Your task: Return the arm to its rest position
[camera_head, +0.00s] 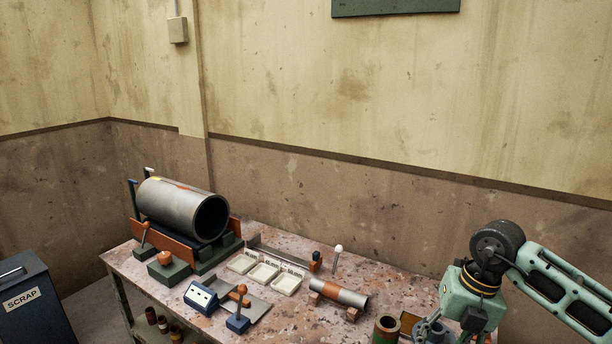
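My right arm comes in from the right edge, with a pale green wrist block over the bench's right end. My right gripper (430,328) hangs below the wrist at the bottom edge. It is partly cut off and small, so I cannot tell whether it is open or shut. It is close to the right of a short green pipe piece with an orange-brown rim (386,328). I cannot tell whether they touch. My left gripper and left arm are not in view.
A stained bench (290,235) bears a large grey pipe (172,204) in a cradle, white trays (264,272), a blue-based fixture (237,324) and a smaller pipe (340,292) on blocks. A scrap bin (35,310) stands left. The wall behind the arm is clear.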

